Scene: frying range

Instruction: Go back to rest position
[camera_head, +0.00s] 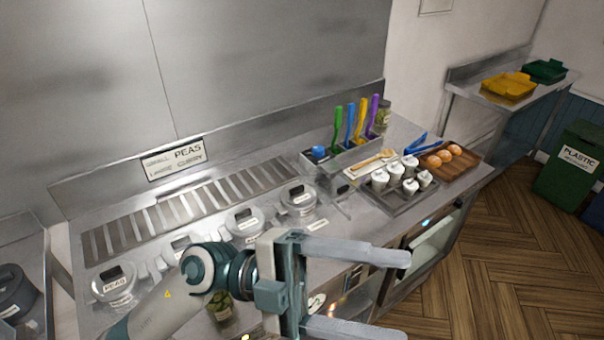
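My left gripper (402,296) is in the lower middle of the head view, its arm coming in from the lower left. Its two grey fingers point right and stand wide apart, with nothing between them. It appears in front of the steel counter (345,225) and hides part of its front edge and the oven front. My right gripper is not in view.
Lidded pots (298,200) line the counter front. A tray of white cups (409,187), a utensil holder (350,152) with coloured tools and a wooden board (462,172) stand at the right. A green bin (572,180) stands beyond. The wooden floor (500,265) at right is clear.

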